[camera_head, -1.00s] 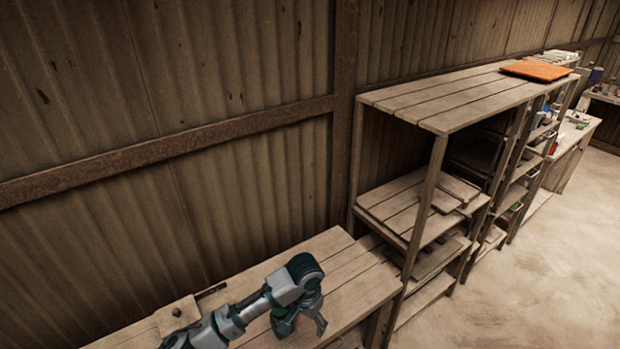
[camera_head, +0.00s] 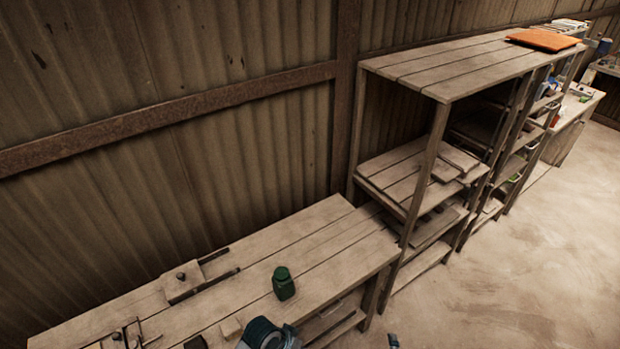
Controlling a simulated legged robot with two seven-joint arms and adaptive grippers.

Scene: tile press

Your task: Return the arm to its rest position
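A dark green container (camera_head: 284,283) stands upright on the wooden workbench (camera_head: 330,246), free of any gripper. A part of my arm, dark teal and white, shows at the bottom edge in front of the bench. Neither gripper can be made out. A small grey-blue piece also shows at the bottom edge, right of the bench. It is too cut off to identify.
A wooden block with a dark knob (camera_head: 183,281) and dark bars lie on the bench's left part. Small blocks lie near its front edge. A wooden shelf (camera_head: 440,75) with an orange item (camera_head: 543,39) on top stands to the right. The floor (camera_head: 500,285) is clear.

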